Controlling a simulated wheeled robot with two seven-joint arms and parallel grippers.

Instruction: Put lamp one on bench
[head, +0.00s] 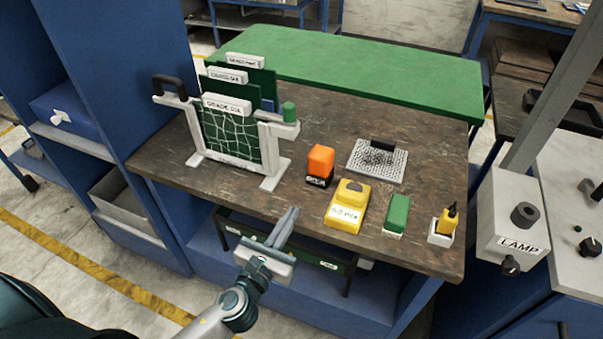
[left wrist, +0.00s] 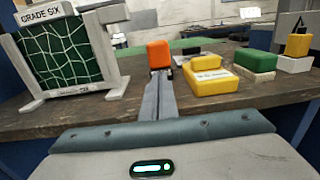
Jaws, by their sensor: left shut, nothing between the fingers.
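A pale box labelled LAMP (head: 513,222) with dark knobs stands at the right in the head view, beside the brown bench (head: 330,95). No thing is readably marked as lamp one. My left gripper (head: 289,213) is shut and empty, just in front of the bench's front edge in the head view. In the left wrist view its closed fingers (left wrist: 158,82) point towards an orange block (left wrist: 159,54) on a black base, which stands on the bench (head: 320,161). I cannot tell whether they touch it. My right gripper is not in view.
A white rack (head: 279,148) holding green panels stands at the bench's left. A yellow block (head: 347,205), a green block (head: 397,213), a small yellow item (head: 446,221) and a perforated grey plate (head: 378,161) are on the right half. A green mat (head: 350,68) lies behind.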

